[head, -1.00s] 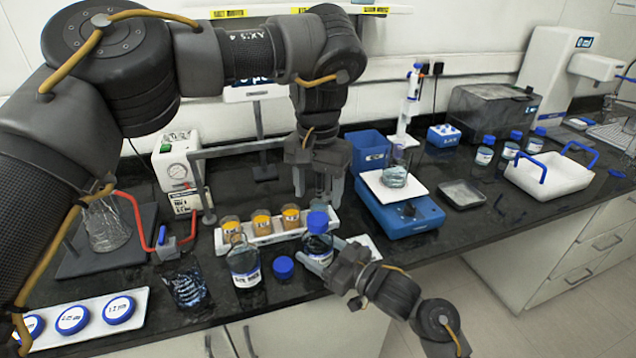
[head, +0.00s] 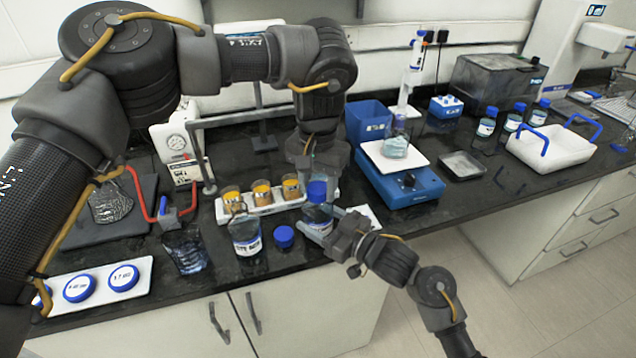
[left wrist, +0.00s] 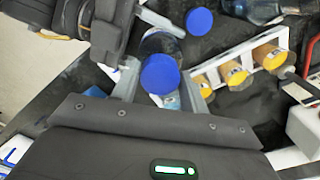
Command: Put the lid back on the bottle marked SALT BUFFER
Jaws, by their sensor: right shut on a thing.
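A clear bottle (head: 319,216) with a white label has a blue lid (head: 317,189) on top. My right gripper (head: 318,232) is shut on this bottle from the front right. My left gripper (head: 318,178) is open just above and around the blue lid; in the left wrist view the lid (left wrist: 160,74) lies between its spread fingers, with gaps at the sides. Another bottle (head: 246,238) stands to the left, uncovered, with a label too small to read surely. A loose blue lid (head: 284,236) lies beside it on the bench; it also shows in the left wrist view (left wrist: 199,21).
A white rack (head: 282,205) of orange-labelled jars stands just behind the bottles. A glass beaker (head: 185,252) and a white tray with blue lids (head: 100,284) are to the left. A blue balance (head: 402,182) stands to the right. The bench front edge is close.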

